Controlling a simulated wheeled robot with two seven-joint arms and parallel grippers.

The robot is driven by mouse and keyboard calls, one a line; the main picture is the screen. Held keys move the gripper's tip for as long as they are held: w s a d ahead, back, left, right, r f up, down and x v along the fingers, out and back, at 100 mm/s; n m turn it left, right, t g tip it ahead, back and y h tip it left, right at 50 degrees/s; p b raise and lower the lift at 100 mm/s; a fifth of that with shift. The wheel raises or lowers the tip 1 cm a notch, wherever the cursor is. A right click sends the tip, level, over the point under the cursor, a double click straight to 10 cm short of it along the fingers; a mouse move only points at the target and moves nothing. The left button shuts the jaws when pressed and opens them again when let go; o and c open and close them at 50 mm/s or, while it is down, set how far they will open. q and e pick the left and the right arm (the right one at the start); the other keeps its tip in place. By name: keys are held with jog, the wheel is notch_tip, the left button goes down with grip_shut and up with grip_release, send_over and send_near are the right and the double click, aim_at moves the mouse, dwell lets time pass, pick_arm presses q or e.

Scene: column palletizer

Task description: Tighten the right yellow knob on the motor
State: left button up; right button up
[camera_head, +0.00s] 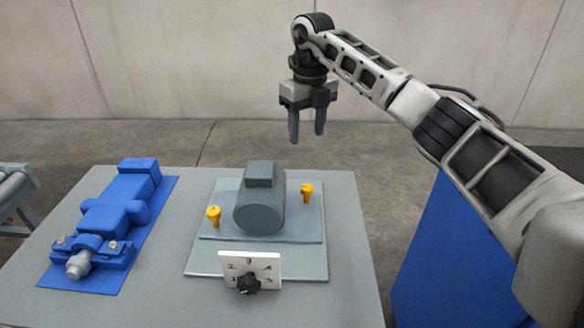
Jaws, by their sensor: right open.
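The grey motor (260,203) sits on a stepped grey base plate (310,262) in the middle of the table. The right yellow knob (307,190) stands upright on the plate to the right of the motor. The left yellow knob (213,215) stands on the plate to the motor's left. My right gripper (306,137) hangs with its fingers pointing down, above and apart from the motor and the right knob. Its fingers are apart with nothing between them. My left gripper is not in view.
A white dial panel with a black knob (249,284) stands at the front of the plate. A blue machine (118,208) lies on a blue base at the table's left. The grey table (345,235) is bare right of the plate. A blue block (432,255) stands beyond its right edge.

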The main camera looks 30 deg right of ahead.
aim_at(307, 187)
jog(key=f, duration=1.5)
jog(key=shift+d+f, duration=0.15)
jog(key=shift+d, duration=0.15)
jog(key=c, duration=1)
